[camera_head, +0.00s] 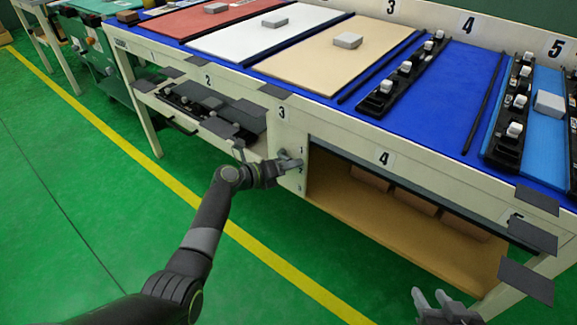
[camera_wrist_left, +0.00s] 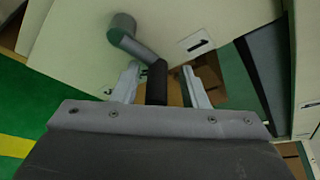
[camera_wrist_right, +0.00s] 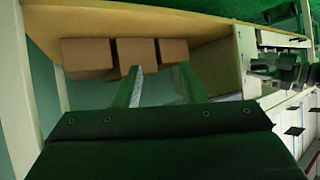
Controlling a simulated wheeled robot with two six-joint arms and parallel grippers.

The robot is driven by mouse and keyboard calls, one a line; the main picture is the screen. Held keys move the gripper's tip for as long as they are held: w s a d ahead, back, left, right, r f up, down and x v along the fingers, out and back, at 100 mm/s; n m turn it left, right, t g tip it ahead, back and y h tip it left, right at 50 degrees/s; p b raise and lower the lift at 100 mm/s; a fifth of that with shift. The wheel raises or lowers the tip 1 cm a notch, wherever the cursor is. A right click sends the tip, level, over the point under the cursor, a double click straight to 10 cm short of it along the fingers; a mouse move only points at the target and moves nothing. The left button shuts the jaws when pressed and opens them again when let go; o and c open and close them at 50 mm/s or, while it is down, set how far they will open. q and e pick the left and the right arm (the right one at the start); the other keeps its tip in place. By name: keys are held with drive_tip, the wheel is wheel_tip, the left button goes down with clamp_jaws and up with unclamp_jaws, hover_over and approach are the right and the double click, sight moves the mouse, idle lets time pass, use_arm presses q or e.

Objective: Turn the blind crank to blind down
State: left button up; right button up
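The crank (camera_wrist_left: 122,32) shows in the left wrist view, with a grey hub and arm and a black handle (camera_wrist_left: 157,82). It is mounted on the cream panel beside a label "1". My left gripper (camera_wrist_left: 161,88) is open, with its fingers on either side of the handle and visible gaps. In the head view the left gripper (camera_head: 288,163) is at the panel below number 3 and hides most of the crank. A dark edge (camera_head: 400,182) runs along the top of the uncovered shelf opening below number 4. My right gripper (camera_head: 432,300) is open and empty in front of the opening; its fingers also show in the right wrist view (camera_wrist_right: 163,85).
Brown boxes (camera_wrist_right: 87,57) sit inside the opening on a tan shelf (camera_head: 380,215). Dark flat plates (camera_head: 525,280) stick out from the bench front at the right. The blue bench top (camera_head: 450,95) carries clip racks. Green floor in front is clear.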

use_arm(q)
clamp_jaws()
use_arm(e)
drive_tip(key=shift+a, duration=0.1)
use_arm(q)
drive_tip(key=shift+d+f+m+p, duration=0.15)
drive_tip(key=shift+m+p, duration=0.35)
drive_tip(key=shift+p, duration=0.5)
drive_tip(key=shift+f+m+y+p, duration=0.5)
drive_tip(key=shift+m+y+p, duration=0.25)
drive_tip(key=shift+p, duration=0.4)
drive_tip(key=shift+f+m+t+y+p, duration=0.4)
drive_tip(key=shift+f+m+y+p, duration=0.1)
drive_tip(key=shift+m, duration=0.15)
drive_tip(key=shift+a+f+m, duration=0.25)
drive_tip(key=shift+f+m, duration=0.05)
drive_tip(key=shift+m, duration=0.2)
use_arm(e)
drive_tip(key=s+a+f+g+y, duration=0.1)
drive_tip(key=s+f+g, duration=0.7)
drive_tip(key=s+f, duration=0.2)
drive_tip(key=shift+s+f+g, duration=0.35)
drive_tip(key=shift+s+g, duration=0.05)
drive_tip(key=shift+s, duration=0.15)
use_arm(q)
drive_tip(key=shift+f, duration=0.15)
